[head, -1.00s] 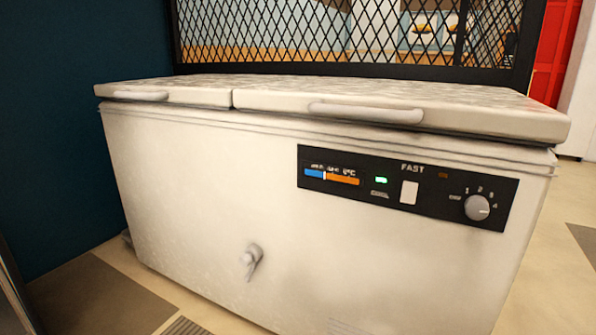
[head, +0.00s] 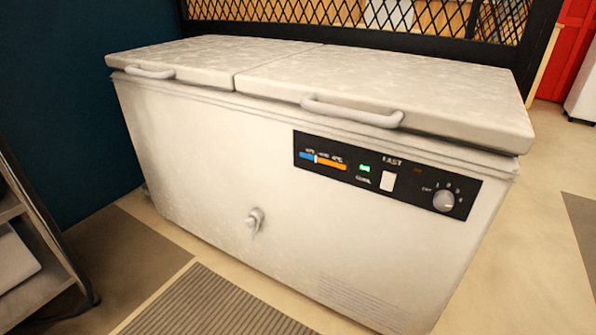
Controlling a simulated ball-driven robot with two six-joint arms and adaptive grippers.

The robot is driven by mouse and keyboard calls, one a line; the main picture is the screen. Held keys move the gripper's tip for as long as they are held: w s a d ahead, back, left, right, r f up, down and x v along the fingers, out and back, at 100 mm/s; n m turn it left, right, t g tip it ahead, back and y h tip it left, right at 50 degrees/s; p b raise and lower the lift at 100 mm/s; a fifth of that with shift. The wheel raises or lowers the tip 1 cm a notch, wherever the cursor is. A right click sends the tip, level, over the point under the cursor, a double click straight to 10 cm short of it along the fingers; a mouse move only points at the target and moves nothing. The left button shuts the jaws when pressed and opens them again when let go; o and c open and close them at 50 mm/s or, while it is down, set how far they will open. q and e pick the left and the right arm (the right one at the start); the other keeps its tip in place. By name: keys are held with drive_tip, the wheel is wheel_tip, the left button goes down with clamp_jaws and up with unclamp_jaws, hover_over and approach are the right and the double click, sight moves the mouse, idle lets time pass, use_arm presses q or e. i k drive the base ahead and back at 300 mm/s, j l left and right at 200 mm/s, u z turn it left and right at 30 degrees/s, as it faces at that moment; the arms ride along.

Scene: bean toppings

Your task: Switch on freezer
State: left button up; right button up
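A white chest freezer (head: 200,140) fills the middle of the head view, with two shut lids (head: 400,90) on top. A black control panel (head: 310,142) sits on the upper right of its front. The panel has a blue and orange temperature strip, a lit green light (head: 365,168), a white switch (head: 388,181) under the word FAST and a round grey dial (head: 443,200) with numbers around it. A grey drain knob (head: 254,220) is low on the front. Neither of my grippers shows.
A metal shelf rack (head: 35,255) stands at the lower left. A dark teal wall (head: 60,90) is left of the freezer, and a black mesh partition (head: 350,22) is behind it. A ribbed mat (head: 215,305) lies in front. Tan floor is open at the right.

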sight(389, 180)
drive_tip(key=k+l+u, duration=0.1)
drive_tip(key=l, duration=0.3)
drive_tip(key=k+l+u, duration=0.1)
drive_tip(key=l, duration=0.25)
drive_tip(key=k+l+u, duration=0.1)
drive_tip(key=l, duration=0.25)
drive_tip(key=k+l+u, duration=0.1)
drive_tip(key=k+l, duration=0.15)
drive_tip(key=l, duration=0.1)
